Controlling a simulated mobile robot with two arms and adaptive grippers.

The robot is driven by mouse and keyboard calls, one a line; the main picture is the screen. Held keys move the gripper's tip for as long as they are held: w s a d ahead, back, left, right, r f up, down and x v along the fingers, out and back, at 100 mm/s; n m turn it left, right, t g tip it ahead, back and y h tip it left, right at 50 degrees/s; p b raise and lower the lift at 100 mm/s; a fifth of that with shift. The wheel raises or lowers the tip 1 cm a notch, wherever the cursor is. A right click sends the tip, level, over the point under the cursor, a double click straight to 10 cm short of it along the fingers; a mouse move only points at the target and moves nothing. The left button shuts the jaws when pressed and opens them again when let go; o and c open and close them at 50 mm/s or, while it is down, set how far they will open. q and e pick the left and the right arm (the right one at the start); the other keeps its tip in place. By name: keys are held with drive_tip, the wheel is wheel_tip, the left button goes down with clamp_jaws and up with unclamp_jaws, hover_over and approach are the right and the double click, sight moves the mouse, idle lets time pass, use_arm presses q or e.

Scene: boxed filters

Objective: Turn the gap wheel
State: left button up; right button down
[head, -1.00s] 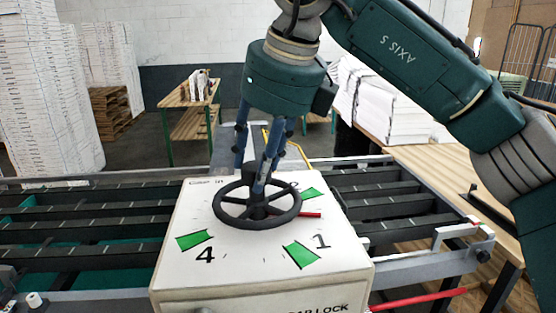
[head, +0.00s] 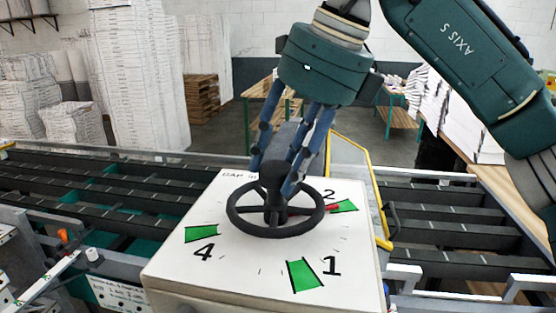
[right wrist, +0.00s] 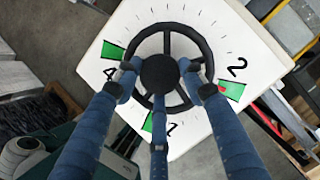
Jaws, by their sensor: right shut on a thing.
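The gap wheel (head: 276,231) is a black, spoked handwheel on top of a white box (head: 215,262). It also shows in the right wrist view (right wrist: 172,31). A red pointer (head: 328,208) under the wheel reaches the green mark (head: 345,206) beside the 2. Other green marks lie beside the 4 (head: 201,234) and the 1 (head: 303,274). My right gripper (head: 276,180) comes down from above, shut on the wheel. My left gripper is not in view.
Dark slatted conveyor beds (head: 100,200) with metal rails flank the box. A yellow bar frame (head: 372,190) stands behind it at right. Paper stacks (head: 140,80) and wooden pallets (head: 202,98) stand on the floor behind. The box top around the wheel is clear.

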drive_tip(key=shift+w+r, duration=0.2)
drive_tip(key=shift+r, duration=0.3)
drive_tip(key=c, duration=1.2)
unclamp_jaws()
drive_tip(key=shift+o, duration=0.6)
drive_tip(key=shift+w+a+f, duration=0.1)
drive_tip(key=shift+a+f, duration=0.1)
drive_tip(key=shift+f, duration=0.1)
drive_tip(key=v, duration=1.2)
drive_tip(key=shift+d, duration=0.1)
